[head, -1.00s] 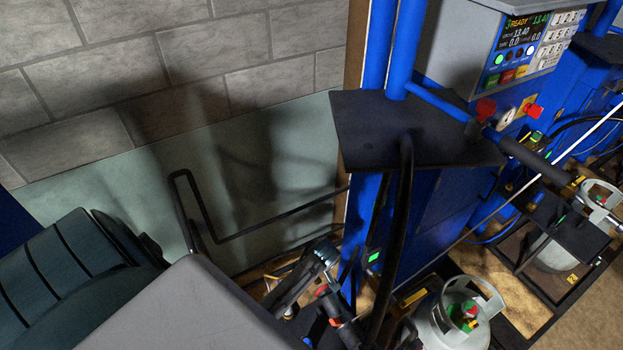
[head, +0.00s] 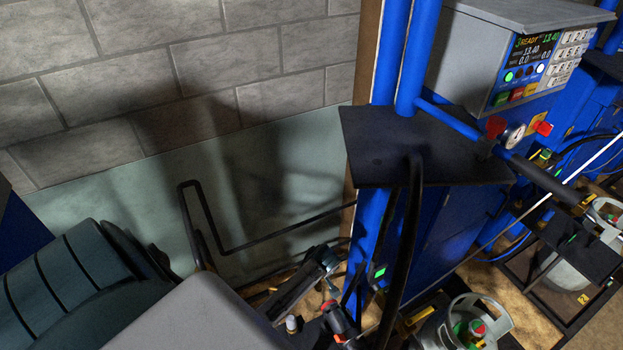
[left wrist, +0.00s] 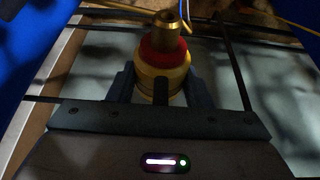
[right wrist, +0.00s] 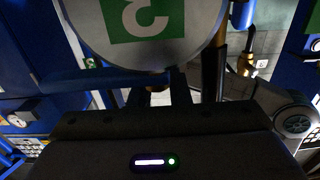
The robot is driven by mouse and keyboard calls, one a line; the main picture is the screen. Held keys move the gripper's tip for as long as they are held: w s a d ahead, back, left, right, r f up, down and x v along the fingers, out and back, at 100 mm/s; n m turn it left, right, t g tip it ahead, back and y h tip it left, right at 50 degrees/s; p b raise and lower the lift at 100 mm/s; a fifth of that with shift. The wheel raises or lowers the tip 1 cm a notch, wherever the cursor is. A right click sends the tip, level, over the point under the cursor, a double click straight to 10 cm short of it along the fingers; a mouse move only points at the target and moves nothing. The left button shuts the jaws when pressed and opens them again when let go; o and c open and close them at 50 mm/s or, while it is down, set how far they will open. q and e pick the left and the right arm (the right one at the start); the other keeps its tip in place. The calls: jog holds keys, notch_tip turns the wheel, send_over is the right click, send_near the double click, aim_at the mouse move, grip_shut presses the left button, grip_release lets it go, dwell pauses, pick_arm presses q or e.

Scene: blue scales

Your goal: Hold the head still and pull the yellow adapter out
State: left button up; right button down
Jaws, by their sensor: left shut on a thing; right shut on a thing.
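The yellow adapter (left wrist: 154,83) shows in the left wrist view, with a red ring and a brass stem at its far end. The two fingers of my left gripper (left wrist: 160,92) are shut on its sides. In the right wrist view my right gripper (right wrist: 160,88) is shut on a small brass and dark piece (right wrist: 158,97), apparently the head, mostly hidden between the fingers. In the head view a black fitting with red rings (head: 335,318) shows low in the middle, beside a dark grey arm part. I cannot tell there whether the adapter and head touch.
A round plate with a green number sign (right wrist: 150,22) is close ahead of my right gripper. A brass fitting on a hose (right wrist: 247,65) is to its right. A black shelf (head: 425,145), a blue post and a grey cylinder (head: 465,325) crowd the right. A bent black rail (head: 260,240) stands left.

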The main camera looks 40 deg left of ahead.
pick_arm(q)
jog(key=shift+r, duration=0.1)
jog(key=shift+r, duration=4.95)
pick_arm(e)
jog(key=c, duration=1.3)
grip_release()
jog(key=v, duration=1.2)
